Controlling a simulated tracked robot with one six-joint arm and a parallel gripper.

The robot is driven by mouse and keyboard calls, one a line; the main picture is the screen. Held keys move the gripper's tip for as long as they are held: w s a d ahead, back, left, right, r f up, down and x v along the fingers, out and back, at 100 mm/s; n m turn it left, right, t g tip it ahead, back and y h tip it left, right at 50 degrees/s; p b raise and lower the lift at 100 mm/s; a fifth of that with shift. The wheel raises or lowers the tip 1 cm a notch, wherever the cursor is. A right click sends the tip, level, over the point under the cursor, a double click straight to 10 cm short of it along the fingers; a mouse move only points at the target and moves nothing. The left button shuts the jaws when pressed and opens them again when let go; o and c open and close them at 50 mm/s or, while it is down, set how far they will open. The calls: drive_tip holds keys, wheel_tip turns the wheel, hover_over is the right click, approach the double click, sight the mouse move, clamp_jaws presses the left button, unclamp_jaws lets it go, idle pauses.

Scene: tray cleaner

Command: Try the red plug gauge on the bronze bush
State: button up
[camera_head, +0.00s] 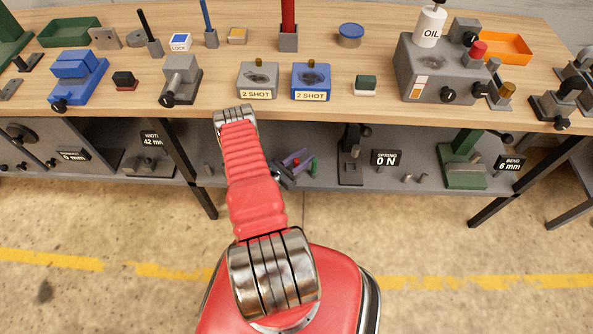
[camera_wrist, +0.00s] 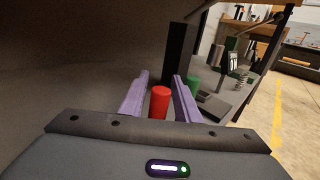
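The red plug gauge (camera_wrist: 160,102) shows in the wrist view as a red cylinder between my gripper's two purple fingers. My gripper (camera_wrist: 161,77) is open, with a gap visible on both sides of the red cylinder. In the head view my gripper (camera_head: 302,160) is at the lower shelf, with a spot of the red gauge (camera_head: 295,162) beside its purple finger. A green cylinder (camera_wrist: 193,84) stands just beyond the right finger. A bronze-coloured cylinder (camera_head: 507,89) sits in a grey holder on the bench's right side; I cannot tell whether it is the bush.
The bench top (camera_head: 330,105) overhangs the shelf (camera_head: 330,180) where my gripper is. The floor in front is clear.

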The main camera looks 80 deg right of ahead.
clamp_jaws()
drive_tip(key=shift+r, duration=0.1)
idle(0.5)
drive_tip(key=r+v, duration=0.3)
drive_tip(key=v, duration=1.5)
drive_tip(key=shift+r, duration=0.2)
idle(0.3)
